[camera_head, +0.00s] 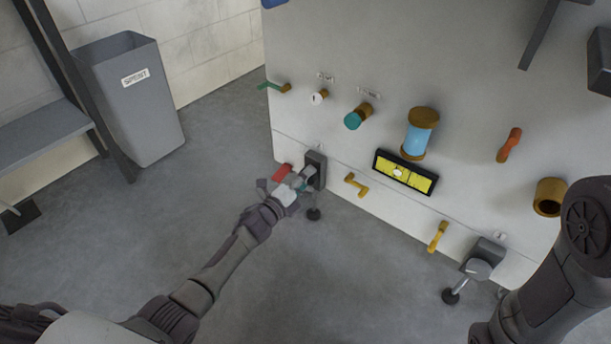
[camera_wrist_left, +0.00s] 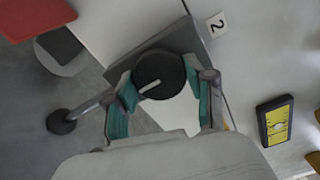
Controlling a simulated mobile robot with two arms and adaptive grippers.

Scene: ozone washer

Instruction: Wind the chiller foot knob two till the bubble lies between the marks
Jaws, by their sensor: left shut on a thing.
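Foot knob two, a dark round knob (camera_wrist_left: 158,75) with a white line on its face, sits on a grey block beside a label "2" (camera_wrist_left: 217,25) in the left wrist view. My left gripper (camera_head: 299,181) is at this block (camera_head: 316,168), low on the panel's left side. Its teal-padded fingers (camera_wrist_left: 162,98) stand on either side of the knob, shut on it. A rod with a black foot pad (camera_wrist_left: 62,122) shows beside it. The yellow level (camera_head: 405,172) in a black frame has a pale bubble (camera_head: 398,172) somewhat left of its middle; its marks are too small to read. My right gripper is out of view.
A red part (camera_head: 282,172) lies close beside my left gripper. Yellow handles (camera_head: 356,184) and (camera_head: 437,236), a blue sight glass (camera_head: 418,140) and another foot (camera_head: 478,268) are on the panel. A grey bin (camera_head: 130,100) stands left; the floor between is clear.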

